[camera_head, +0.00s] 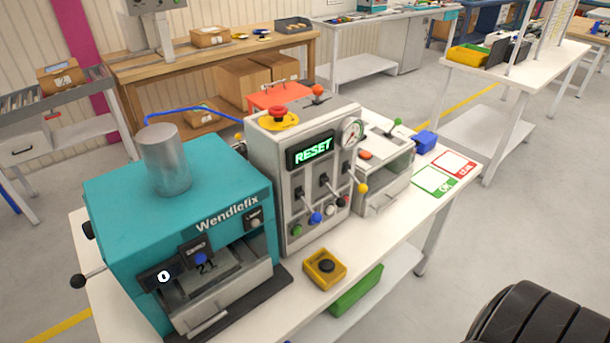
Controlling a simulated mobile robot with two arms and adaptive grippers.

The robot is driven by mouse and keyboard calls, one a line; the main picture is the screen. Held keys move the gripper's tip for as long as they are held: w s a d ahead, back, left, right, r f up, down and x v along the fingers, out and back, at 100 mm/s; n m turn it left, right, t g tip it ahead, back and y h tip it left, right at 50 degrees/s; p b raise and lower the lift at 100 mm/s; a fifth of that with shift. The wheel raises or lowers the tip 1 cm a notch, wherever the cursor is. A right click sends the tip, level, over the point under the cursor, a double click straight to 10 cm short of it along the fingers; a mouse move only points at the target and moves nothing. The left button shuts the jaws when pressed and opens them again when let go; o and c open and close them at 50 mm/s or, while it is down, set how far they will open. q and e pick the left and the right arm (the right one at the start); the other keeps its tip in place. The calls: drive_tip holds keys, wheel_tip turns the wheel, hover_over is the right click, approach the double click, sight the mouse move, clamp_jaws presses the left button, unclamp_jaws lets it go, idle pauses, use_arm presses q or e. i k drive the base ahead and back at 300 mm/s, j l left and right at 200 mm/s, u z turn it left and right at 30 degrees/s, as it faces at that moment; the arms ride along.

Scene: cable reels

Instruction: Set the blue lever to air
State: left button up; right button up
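A grey control box (285,150) with a lit green RESET display (313,151) stands on the white bench. Several levers and coloured knobs are on its front. A blue round knob (316,218) sits low on this front, between a green knob (297,230) and a dark red one (329,209). A yellow ball-ended lever (362,188) sticks out at the right. A second blue knob (201,258) is on the teal Wendlefix machine (180,205). I cannot read an air mark or tell the lever's setting.
A yellow box with a black button (325,268) sits at the bench's front edge. A red emergency button (278,114) tops the grey box. A white unit (385,180) and a blue block (425,141) stand to its right.

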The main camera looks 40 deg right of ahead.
sight(316, 217)
drive_tip(key=z, duration=1.1)
drive_tip(key=k+l+u, duration=0.1)
drive_tip(key=l+u, duration=0.15)
drive_tip(key=l, duration=0.3)
